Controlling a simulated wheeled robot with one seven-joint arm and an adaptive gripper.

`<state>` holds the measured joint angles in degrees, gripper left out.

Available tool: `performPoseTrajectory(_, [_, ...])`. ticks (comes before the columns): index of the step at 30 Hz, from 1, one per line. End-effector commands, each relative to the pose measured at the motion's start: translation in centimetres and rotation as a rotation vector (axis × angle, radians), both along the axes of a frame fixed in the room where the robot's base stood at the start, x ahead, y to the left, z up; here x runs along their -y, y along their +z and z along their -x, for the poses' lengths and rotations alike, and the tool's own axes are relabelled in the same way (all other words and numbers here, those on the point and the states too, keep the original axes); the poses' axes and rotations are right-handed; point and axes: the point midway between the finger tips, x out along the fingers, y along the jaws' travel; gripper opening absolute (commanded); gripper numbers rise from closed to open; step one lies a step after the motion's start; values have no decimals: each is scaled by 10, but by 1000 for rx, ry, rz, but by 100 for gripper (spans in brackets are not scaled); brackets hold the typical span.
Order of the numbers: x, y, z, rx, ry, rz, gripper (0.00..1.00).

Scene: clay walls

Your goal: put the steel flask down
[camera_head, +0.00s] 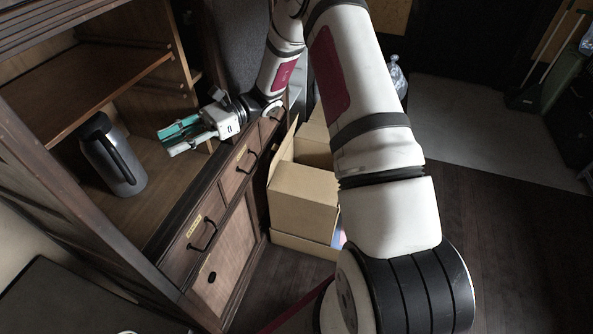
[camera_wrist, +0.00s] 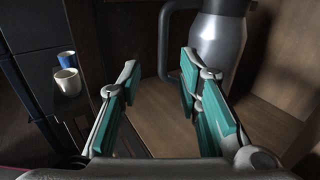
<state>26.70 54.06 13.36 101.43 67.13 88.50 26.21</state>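The steel flask (camera_head: 112,156), grey with a black lid and handle, stands upright on the wooden cabinet shelf (camera_head: 160,195) at the left of the head view. It also shows in the wrist view (camera_wrist: 220,45), upright on the shelf beyond my fingers, with its top cut off. My gripper (camera_head: 172,140) is to the right of the flask and apart from it. Its two teal-padded fingers (camera_wrist: 160,95) are spread wide with nothing between them.
Cabinet drawers with black handles (camera_head: 203,235) lie below the shelf, and an upper shelf board (camera_head: 85,85) hangs above. Cardboard boxes (camera_head: 303,195) stand on the floor beside the cabinet. In the wrist view, a white cup (camera_wrist: 67,82) and a blue cup (camera_wrist: 66,58) stand at the left.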

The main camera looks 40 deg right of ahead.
Motion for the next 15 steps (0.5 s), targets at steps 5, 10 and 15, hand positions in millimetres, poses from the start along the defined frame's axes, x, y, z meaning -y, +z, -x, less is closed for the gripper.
performPoseTrajectory(5, [-12, 30, 27, 94, 101, 108, 32])
performPoseTrajectory(10, [-22, 68, 78, 252, 267, 288, 32])
performPoseTrajectory(15, [-22, 96, 133, 411, 426, 461, 32])
